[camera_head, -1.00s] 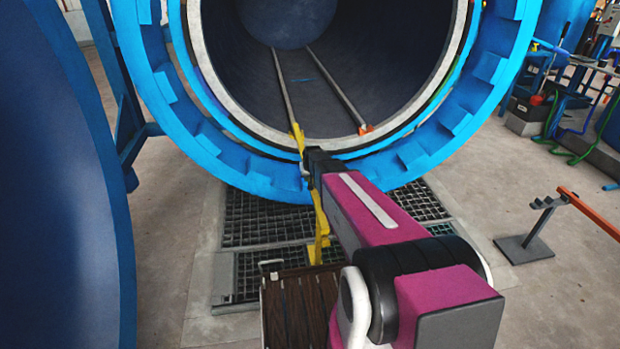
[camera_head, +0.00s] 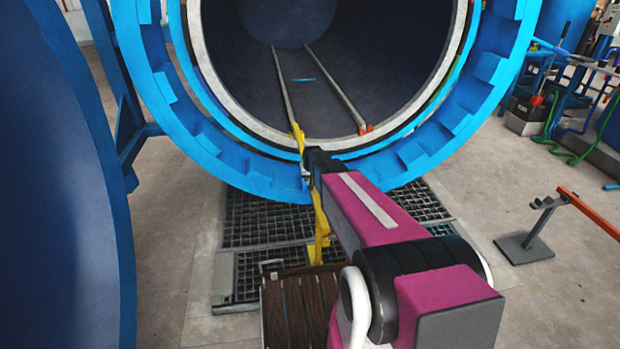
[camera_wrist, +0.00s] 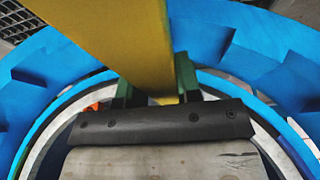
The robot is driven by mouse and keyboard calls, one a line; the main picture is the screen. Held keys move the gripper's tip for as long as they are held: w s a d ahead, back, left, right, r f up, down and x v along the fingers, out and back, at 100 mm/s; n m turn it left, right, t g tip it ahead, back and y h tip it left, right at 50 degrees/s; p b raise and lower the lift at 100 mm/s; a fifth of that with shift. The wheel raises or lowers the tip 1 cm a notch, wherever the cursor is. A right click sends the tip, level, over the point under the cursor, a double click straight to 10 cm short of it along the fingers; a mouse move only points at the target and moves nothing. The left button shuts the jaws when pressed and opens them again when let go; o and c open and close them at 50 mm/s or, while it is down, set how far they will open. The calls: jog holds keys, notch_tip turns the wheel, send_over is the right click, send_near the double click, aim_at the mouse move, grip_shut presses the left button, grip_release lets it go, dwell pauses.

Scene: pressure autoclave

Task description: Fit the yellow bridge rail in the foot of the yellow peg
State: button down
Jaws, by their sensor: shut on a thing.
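The yellow bridge rail (camera_head: 320,222) is a long flat bar. It stretches from the autoclave mouth back towards me, beside my arm. My gripper (camera_wrist: 156,88) is shut on it; in the wrist view the yellow bar (camera_wrist: 120,35) passes between the green fingers. In the head view my gripper (camera_head: 306,163) is at the lower lip of the mouth. The yellow peg (camera_head: 298,134) is at the near end of the left inner rail, just beyond my gripper. Its foot and the bar's far end are too small and partly hidden, so I cannot tell whether they touch.
The blue locking ring (camera_head: 230,172) surrounds the mouth. An orange peg (camera_head: 366,128) ends the right inner rail (camera_head: 338,90). The open blue door (camera_head: 60,200) fills the left. Floor grates (camera_head: 265,220) lie below. A stand with an orange bar (camera_head: 590,212) is at right.

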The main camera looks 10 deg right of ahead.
jog(key=shift+f, duration=1.2)
dwell(0.8)
jog(key=shift+r, duration=1.4)
jog(key=shift+f, duration=1.45)
dwell(2.5)
jog(key=shift+r, duration=0.2)
